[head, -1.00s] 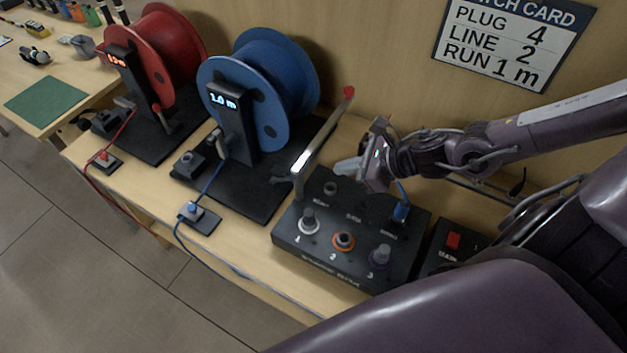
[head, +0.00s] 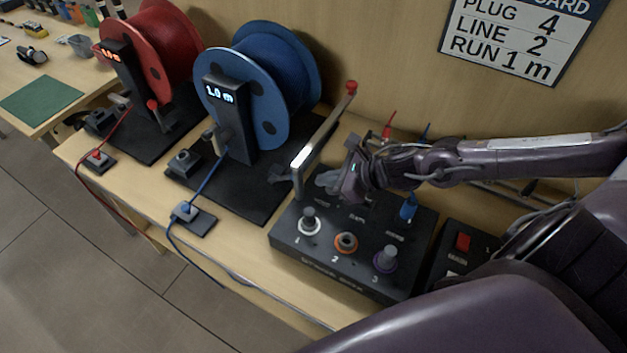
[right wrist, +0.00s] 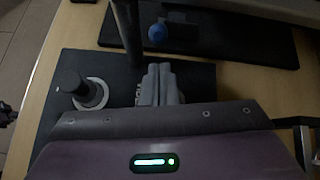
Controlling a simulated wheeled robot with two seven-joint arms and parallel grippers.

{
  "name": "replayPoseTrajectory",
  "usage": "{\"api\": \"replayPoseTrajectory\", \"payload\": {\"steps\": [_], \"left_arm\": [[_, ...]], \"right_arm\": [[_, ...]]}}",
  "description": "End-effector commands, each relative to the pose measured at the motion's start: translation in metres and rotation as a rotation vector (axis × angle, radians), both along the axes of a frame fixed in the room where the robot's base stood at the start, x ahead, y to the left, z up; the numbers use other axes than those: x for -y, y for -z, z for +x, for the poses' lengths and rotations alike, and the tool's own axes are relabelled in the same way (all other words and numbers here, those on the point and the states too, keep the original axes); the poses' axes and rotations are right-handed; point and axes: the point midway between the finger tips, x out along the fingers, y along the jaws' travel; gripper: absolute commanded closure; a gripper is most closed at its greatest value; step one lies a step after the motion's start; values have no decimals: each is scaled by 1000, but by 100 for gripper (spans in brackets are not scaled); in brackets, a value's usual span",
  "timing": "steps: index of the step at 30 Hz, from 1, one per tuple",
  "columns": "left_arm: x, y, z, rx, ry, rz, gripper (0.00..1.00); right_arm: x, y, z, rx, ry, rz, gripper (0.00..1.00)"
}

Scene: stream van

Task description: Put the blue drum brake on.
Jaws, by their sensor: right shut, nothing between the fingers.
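The blue drum (head: 255,85) stands on a black base, its display reading 1.0 m. A pale lever arm (head: 318,140) with a red knob (head: 352,87) slants up at the right of this drum, above a grey post. My right gripper (head: 328,182) is shut and empty, just right of the post and over the black switch box (head: 330,265). In the right wrist view its fingers (right wrist: 160,84) are together, with a dark post (right wrist: 127,35) close to their left. I see no contact with the lever. My left gripper is out of view.
A red drum (head: 165,50) stands at the left. The switch box has several knobs and a blue plug (head: 408,207). A small box with a red button (head: 463,242) is at its right. A blue line runs to a small block (head: 187,212). A card (head: 520,35) hangs behind.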

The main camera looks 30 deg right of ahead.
Motion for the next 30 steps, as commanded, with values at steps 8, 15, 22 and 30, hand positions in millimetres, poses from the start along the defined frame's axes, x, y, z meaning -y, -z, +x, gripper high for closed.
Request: {"api": "replayPoseTrajectory", "payload": {"steps": [8, 15, 22, 30], "left_arm": [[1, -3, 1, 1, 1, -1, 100], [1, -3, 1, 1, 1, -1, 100], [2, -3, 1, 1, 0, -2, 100], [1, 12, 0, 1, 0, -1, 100]], "right_arm": [[-14, 17, 20, 1, 1, 4, 100], [-19, 25, 27, -1, -2, 1, 100], [-19, 25, 27, -2, -3, 0, 100], [-24, 12, 38, 7, -3, -1, 100]]}}
